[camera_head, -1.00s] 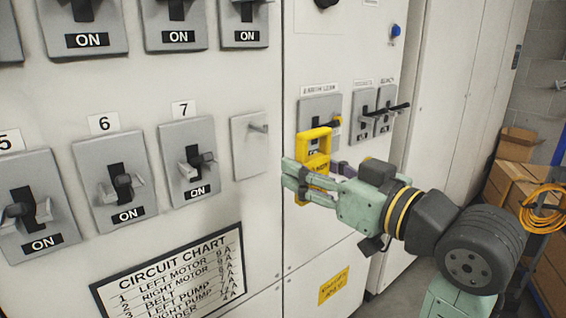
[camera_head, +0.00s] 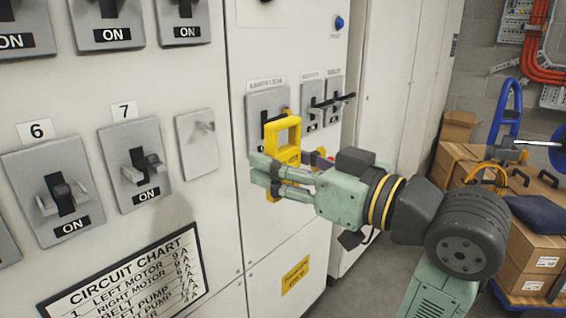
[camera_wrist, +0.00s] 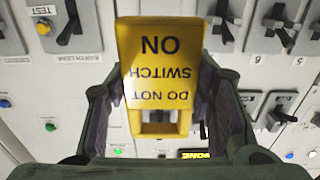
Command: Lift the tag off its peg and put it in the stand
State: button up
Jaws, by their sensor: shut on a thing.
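The yellow tag (camera_head: 288,155) has an open handle at its top and is held upright by my gripper (camera_head: 264,172) in front of the cabinet. In the wrist view the tag (camera_wrist: 160,55) fills the space between my fingers, its words "DO NOT SWITCH ON" upside down. My gripper is shut on its lower part, and the fingers hide some of it. A bare peg (camera_head: 205,127) sticks out of the blank grey plate (camera_head: 197,150) right of switch 7, apart from the tag. I cannot make out the stand in either view.
Switches with protruding levers, such as switch 7 (camera_head: 135,168), line the cabinet. More levers (camera_head: 338,98) stick out just beyond the tag. A trolley with cardboard boxes (camera_head: 538,235) and a blue handle (camera_head: 507,105) stands at the right. Grey floor shows between cabinet and trolley.

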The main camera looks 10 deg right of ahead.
jog(key=v, duration=0.7)
jog(key=shift+s, duration=0.2)
dwell(0.6)
jog(key=shift+w+d, duration=0.1)
jog(key=shift+d, duration=0.05)
